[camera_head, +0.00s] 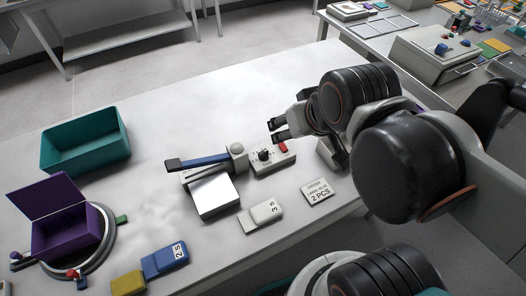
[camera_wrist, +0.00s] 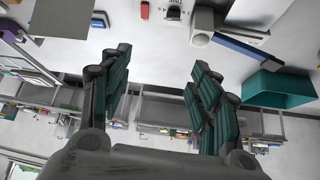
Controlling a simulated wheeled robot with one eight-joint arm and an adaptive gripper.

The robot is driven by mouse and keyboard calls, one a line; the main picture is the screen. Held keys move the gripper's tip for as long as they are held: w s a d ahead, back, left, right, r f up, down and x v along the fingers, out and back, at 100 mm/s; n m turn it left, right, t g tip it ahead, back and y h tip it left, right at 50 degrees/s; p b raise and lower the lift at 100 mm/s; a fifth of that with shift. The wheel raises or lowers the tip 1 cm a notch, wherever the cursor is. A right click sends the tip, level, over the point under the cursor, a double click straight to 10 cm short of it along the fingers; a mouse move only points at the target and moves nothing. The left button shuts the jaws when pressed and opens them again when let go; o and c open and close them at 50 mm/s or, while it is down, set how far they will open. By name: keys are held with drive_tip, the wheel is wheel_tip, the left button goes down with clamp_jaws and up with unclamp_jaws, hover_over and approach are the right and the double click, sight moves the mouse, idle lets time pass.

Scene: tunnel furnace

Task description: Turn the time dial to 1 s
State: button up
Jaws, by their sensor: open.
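A small light-grey control box (camera_head: 272,163) stands on the white table. It carries a black dial (camera_head: 264,155) and a red button (camera_head: 283,147). The dial's setting is too small to read. My gripper (camera_head: 277,131) is open and empty, just behind and above the box, with its fingers pointing left and apart from the dial. In the wrist view, my two fingers (camera_wrist: 160,58) are spread wide with nothing between them. There the dial (camera_wrist: 171,12) shows at the top edge beyond the fingertips, and the red button (camera_wrist: 145,10) lies left of it.
A sealer-like device with a blue lever (camera_head: 200,161) stands left of the box. A grey block marked "3 s" (camera_head: 261,216), a "2 PCS" card (camera_head: 318,193) and a blue block (camera_head: 165,259) lie in front. A teal bin (camera_head: 85,158) and purple box (camera_head: 66,236) stand left.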

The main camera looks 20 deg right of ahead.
drive_tip(key=shift+w, duration=0.1)
drive_tip(key=shift+c, duration=1.4)
drive_tip(key=m+g, duration=0.7)
drive_tip(key=m, duration=0.8)
hover_over(265, 151)
wheel_tip(265, 151, down, 9)
wheel_tip(265, 151, down, 13)
drive_tip(key=b, duration=0.4)
drive_tip(key=shift+r, duration=0.15)
clamp_jaws()
